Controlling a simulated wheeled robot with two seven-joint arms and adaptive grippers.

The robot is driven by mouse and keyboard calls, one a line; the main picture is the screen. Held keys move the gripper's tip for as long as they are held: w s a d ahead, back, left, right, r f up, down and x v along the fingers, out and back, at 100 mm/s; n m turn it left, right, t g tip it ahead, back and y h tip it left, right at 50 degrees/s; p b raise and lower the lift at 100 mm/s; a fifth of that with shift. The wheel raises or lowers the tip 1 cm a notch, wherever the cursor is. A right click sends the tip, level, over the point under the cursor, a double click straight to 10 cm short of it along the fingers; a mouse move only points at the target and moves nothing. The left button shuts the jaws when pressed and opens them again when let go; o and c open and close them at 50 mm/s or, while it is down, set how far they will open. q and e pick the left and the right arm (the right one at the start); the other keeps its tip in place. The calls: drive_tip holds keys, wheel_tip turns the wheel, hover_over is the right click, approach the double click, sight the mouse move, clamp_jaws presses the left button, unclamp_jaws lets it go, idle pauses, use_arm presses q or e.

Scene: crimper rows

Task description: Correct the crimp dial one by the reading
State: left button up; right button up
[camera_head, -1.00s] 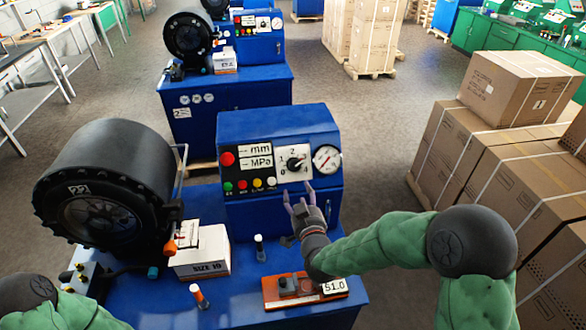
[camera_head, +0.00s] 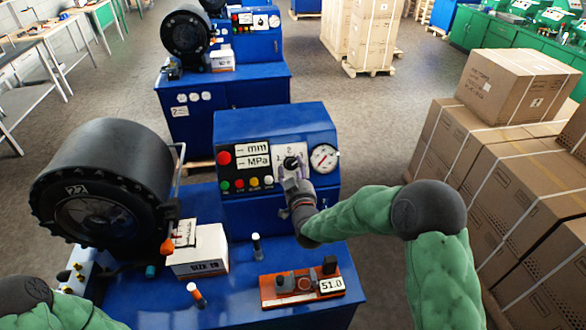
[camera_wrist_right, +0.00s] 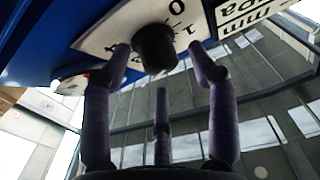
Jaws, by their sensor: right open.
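The crimp dial is a black knob (camera_head: 291,163) on a white plate marked with numbers, on the front of the near blue control box (camera_head: 270,122). It also shows in the right wrist view as a dark round knob (camera_wrist_right: 155,46). My right gripper (camera_head: 293,180) is at the dial; its purple fingers are open and spread around the knob, and I cannot tell if they touch it. An orange measuring device (camera_head: 303,288) with a display reading 51.0 lies on the blue bench. My left arm shows at the lower left; its gripper is out of view.
The black crimper head (camera_head: 105,190) stands left of the control box. A white box marked SIZE 19 (camera_head: 200,255), an orange-tipped marker (camera_head: 195,294) and a small dark post (camera_head: 257,246) are on the bench. Stacked cartons (camera_head: 510,160) stand at the right.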

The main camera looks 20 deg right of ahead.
drive_tip(key=shift+w+d, duration=0.1)
drive_tip(key=shift+w, duration=0.4)
drive_tip(key=shift+r, duration=0.1)
drive_tip(key=c, duration=1.1)
drive_tip(key=shift+o, duration=0.2)
